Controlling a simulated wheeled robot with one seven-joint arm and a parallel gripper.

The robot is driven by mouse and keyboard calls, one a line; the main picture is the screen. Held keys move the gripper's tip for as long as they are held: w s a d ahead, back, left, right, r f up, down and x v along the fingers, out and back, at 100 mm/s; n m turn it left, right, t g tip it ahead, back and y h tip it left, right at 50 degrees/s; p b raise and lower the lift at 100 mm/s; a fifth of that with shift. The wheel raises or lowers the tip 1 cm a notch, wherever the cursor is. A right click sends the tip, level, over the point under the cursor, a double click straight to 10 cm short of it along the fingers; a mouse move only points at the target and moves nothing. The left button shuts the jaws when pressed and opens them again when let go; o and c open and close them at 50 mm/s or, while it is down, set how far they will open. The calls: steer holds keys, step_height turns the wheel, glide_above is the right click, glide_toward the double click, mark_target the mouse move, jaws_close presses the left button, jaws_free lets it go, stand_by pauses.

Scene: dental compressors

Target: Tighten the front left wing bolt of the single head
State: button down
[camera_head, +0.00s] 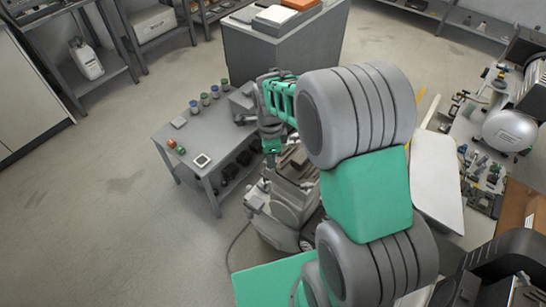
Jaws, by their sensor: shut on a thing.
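The single head (285,205) is a grey compressor unit standing on the floor beside the small grey table, partly covered by my arm. My gripper (268,176) reaches down from the green and grey wrist to the upper left side of the unit. Its jaws are shut on a small part there, at the place of the front left wing bolt. The bolt itself is too small and too covered to make out. The other wing bolts cannot be told apart.
The low grey table (203,163) holds several small jars and a white square item (202,161). A grey cabinet (275,55) stands behind. A crowded workbench (483,180) with a silver tank (510,130) is at right. The floor at left is open.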

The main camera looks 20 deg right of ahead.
steer(key=shift+w+a+r, duration=0.15)
steer(key=shift+w, duration=0.1)
steer(key=c, duration=1.7)
jaws_free()
steer(key=shift+a, duration=0.1)
steer(key=shift+o, duration=1)
steer(key=shift+s, duration=0.1)
step_height(320, 180, up, 8)
steer(key=shift+f, duration=0.2)
